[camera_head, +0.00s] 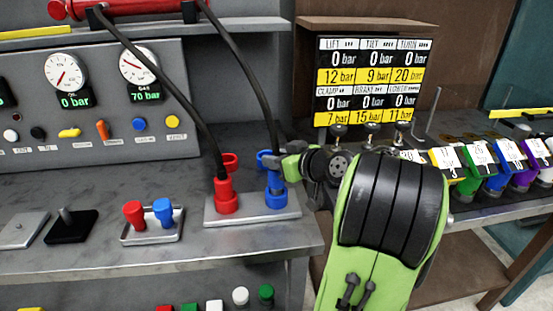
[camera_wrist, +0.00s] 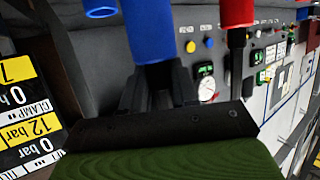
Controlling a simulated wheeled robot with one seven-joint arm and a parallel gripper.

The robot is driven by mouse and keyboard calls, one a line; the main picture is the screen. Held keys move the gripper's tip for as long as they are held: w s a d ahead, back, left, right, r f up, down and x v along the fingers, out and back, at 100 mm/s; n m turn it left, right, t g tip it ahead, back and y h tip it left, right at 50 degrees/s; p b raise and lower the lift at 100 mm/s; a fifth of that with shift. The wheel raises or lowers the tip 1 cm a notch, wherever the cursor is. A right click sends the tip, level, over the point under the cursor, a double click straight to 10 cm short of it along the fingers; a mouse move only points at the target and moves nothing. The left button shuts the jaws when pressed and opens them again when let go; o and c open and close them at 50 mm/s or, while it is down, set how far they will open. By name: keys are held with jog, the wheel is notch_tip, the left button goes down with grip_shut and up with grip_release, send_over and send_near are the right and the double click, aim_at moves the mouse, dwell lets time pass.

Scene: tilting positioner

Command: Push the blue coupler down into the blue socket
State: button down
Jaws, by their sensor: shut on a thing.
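The blue coupler (camera_head: 274,178), on the end of a black hose, stands upright at the blue socket (camera_head: 277,200) on a grey plate. From this angle I cannot tell how deep it sits. My gripper (camera_head: 276,163) comes in from the right at the coupler's upper part and is shut on it. In the wrist view the blue coupler (camera_wrist: 150,32) fills the top middle, between the dark fingers of my gripper (camera_wrist: 158,85). The fingers partly hide it.
A red coupler (camera_head: 223,185) with its own hose stands close left on the same plate (camera_head: 245,214). A small tray (camera_head: 152,238) with red and blue pieces lies left. A pressure display (camera_head: 372,80) stands behind my arm.

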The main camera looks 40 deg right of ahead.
jog(key=shift+f+b, duration=0.85)
jog(key=c, duration=0.8)
grip_release()
jog(key=p+v, duration=0.5)
jog(key=v, duration=1.1)
jog(key=shift+p, duration=0.4)
jog(key=shift+w, duration=0.1)
